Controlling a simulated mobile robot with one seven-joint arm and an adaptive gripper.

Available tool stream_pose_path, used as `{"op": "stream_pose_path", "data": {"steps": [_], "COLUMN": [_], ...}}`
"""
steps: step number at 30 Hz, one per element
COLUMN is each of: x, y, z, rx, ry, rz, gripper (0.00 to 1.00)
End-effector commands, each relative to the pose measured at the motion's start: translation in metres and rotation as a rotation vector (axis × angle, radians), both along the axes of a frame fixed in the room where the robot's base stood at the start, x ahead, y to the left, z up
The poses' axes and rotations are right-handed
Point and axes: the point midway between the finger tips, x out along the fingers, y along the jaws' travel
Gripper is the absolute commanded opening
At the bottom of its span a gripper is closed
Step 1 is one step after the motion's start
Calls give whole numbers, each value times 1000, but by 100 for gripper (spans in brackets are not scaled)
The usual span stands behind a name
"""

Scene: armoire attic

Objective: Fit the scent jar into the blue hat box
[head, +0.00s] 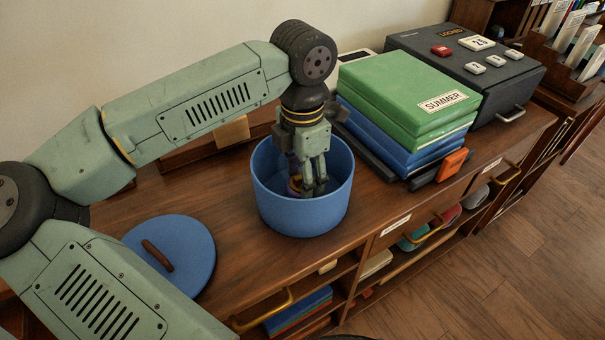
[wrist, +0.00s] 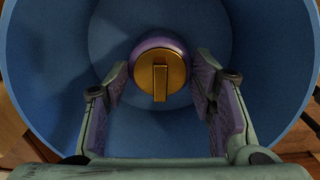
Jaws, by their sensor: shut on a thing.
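The blue hat box (head: 300,210) stands open on the wooden cabinet top; its round wall also rings the wrist view (wrist: 60,60). My gripper (head: 313,188) reaches down inside it from above. In the wrist view, the scent jar (wrist: 160,76), purple with a gold lid and a raised bar on it, sits between the fingertips. My gripper is shut on the jar, inside the box wall. A bit of the jar (head: 295,184) shows left of the fingers in the head view. The jar's underside is hidden, so I cannot tell whether it touches the box floor.
The blue lid (head: 190,255) with a brown handle lies on the cabinet top to the left. Right of the box is a stack of green (head: 400,90) and blue boxes, with a small orange block (head: 453,164). A dark locked case (head: 470,70) stands behind.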

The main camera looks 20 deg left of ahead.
Motion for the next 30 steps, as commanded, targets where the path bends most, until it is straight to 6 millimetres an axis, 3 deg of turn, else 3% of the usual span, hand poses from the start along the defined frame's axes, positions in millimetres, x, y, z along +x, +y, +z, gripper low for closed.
{"op": "stream_pose_path", "data": {"steps": [2, 3, 9, 11, 23, 30], "x": [0, 0, 0, 0, 0, 1], "y": [0, 0, 0, 0, 0, 1], "z": [-4, -2, -2, -2, 4, 47], "rx": [0, 0, 0, 0, 0, 3], "ry": [0, 0, 0, 0, 0, -1], "rz": [0, 0, 0, 0, 0, 1], "gripper": [5, 53, 66, 70, 71, 71]}}
